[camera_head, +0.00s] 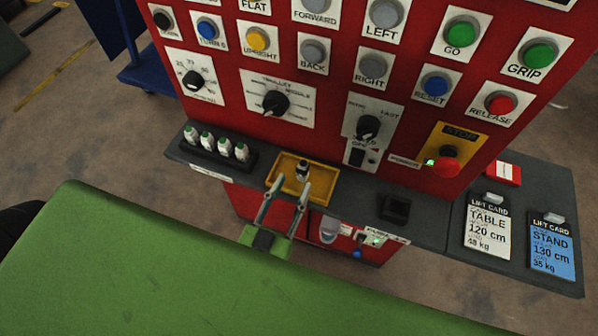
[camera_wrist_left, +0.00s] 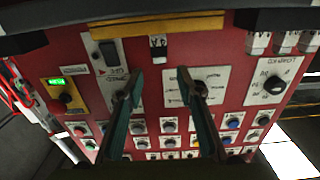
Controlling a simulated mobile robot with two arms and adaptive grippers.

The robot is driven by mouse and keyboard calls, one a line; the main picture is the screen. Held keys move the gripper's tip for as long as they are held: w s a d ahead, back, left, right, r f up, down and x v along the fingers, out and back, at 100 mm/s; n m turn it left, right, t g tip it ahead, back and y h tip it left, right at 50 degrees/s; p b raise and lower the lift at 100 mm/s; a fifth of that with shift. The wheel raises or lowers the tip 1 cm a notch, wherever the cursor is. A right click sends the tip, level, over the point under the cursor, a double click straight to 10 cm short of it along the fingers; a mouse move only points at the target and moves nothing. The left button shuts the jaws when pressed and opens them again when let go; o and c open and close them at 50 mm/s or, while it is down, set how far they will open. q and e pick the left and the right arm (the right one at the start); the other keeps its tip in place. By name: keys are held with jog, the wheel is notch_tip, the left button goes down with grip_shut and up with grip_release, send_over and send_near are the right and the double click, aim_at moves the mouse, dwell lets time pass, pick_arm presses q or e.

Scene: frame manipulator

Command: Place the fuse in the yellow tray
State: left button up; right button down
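The fuse (camera_head: 303,170) is a small dark and white piece standing in the yellow tray (camera_head: 277,184) on the grey ledge of the red panel. My left gripper (camera_head: 293,183) is open, with its two fingertips apart at the near side of the tray. The fuse is beyond the fingertips, not clamped. In the left wrist view, which is upside down, the fuse (camera_wrist_left: 158,48) shows at the edge of the yellow tray (camera_wrist_left: 150,27), between and beyond the open fingers (camera_wrist_left: 160,78). My right gripper is not in view.
A black rack (camera_head: 213,158) holding several white-and-green fuses stands left of the tray. A black socket block (camera_head: 394,208) is to its right. The red panel (camera_head: 330,90) with buttons and knobs rises behind. Lift cards (camera_head: 487,228) lie on the ledge at right.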

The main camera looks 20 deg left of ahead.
pick_arm(q)
jog(key=shift+s, duration=2.15)
jog(key=s+f+m+g+h, duration=0.1)
jog(key=s+f+g, duration=0.15)
jog(key=f, duration=0.85)
jog(key=s+f+m+g, duration=0.1)
jog(key=s+f+g, duration=0.15)
jog(key=f, duration=0.95)
jog(key=s+f+m+g+h, duration=0.15)
jog(key=f+g, duration=0.25)
jog(key=f, duration=0.7)
jog(key=s+a+f+n+g+y, duration=0.1)
jog(key=s+a+f+g, duration=0.3)
jog(key=s+f, duration=0.4)
jog(key=s+a+f+g+y, duration=0.2)
jog(key=s+a+f+g, duration=0.2)
jog(key=s+a+f, duration=0.2)
jog(key=s+f, duration=0.2)
jog(key=s, duration=0.2)
jog(key=shift+s+f+n, duration=0.3)
jog(key=shift+s+n, duration=0.05)
